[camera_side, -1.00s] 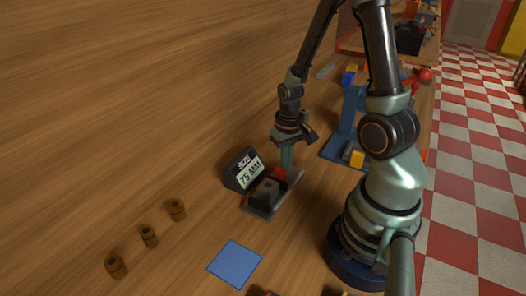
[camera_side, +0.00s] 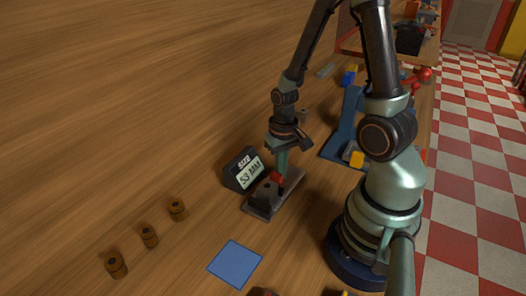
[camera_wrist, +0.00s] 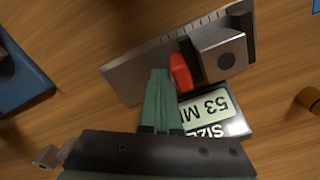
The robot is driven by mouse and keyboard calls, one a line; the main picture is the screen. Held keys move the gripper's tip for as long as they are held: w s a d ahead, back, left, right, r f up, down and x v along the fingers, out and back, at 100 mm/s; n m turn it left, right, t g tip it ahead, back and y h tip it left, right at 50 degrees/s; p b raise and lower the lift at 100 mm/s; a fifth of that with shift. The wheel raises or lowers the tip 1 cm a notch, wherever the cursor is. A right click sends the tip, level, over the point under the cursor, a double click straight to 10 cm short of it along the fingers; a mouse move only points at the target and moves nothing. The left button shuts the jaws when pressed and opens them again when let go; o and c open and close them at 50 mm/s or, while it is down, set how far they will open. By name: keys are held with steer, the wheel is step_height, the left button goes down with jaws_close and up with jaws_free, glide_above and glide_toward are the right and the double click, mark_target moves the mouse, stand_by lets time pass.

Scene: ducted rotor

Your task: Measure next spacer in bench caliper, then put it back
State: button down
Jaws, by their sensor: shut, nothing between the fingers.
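The bench caliper (camera_side: 262,210) lies on the table, a grey rail with a grey block (camera_wrist: 218,52) that has a dark round hole. I cannot tell whether this block is a jaw or a spacer. A red tab (camera_wrist: 180,72) stands beside a black plate near the block. My gripper (camera_side: 281,172) is shut and empty, its tips down against or right beside the red tab; it also shows in the wrist view (camera_wrist: 160,75). The size display (camera_side: 244,170) reads 53 MM. Three brown spacers (camera_side: 116,264) (camera_side: 149,236) (camera_side: 177,210) stand in a row at the left.
A blue square (camera_side: 235,263) lies flat in front of the caliper. A blue stand (camera_side: 345,125) with a yellow block (camera_side: 357,159) is behind at right.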

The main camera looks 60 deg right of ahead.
steer(key=shift+a, duration=0.45)
stand_by(0.3)
steer(key=shift+d, duration=0.1)
stand_by(0.3)
steer(key=shift+d, duration=0.55)
step_height(320, 180, up, 8)
stand_by(1.1)
